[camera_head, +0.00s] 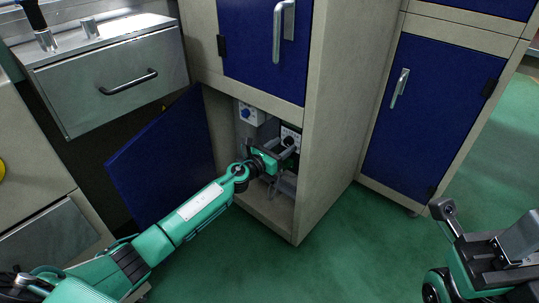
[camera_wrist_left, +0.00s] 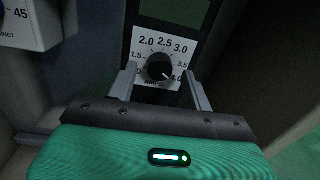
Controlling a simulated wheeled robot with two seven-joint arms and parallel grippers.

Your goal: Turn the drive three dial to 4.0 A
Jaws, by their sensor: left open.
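The drive three dial (camera_wrist_left: 160,68) is a black round knob on a white plate with numbers up to 4.0, inside the open cabinet. Its white mark points down and right, apparently toward 4.0. It also shows small in the head view (camera_head: 289,141). My left gripper (camera_head: 284,153) reaches into the cabinet. Its open fingers stand on either side of the knob in the left wrist view; I cannot tell whether they touch it. The lower numbers on the plate are partly hidden by the fingers. My right gripper (camera_head: 482,232) is at the lower right, away from the cabinet.
A white box with a blue knob (camera_head: 248,114) is beside the dial, to the left. The blue cabinet door (camera_head: 160,160) stands open at the left, and the cabinet's side wall (camera_head: 325,120) closes off the right. The green floor (camera_head: 350,250) in front is clear.

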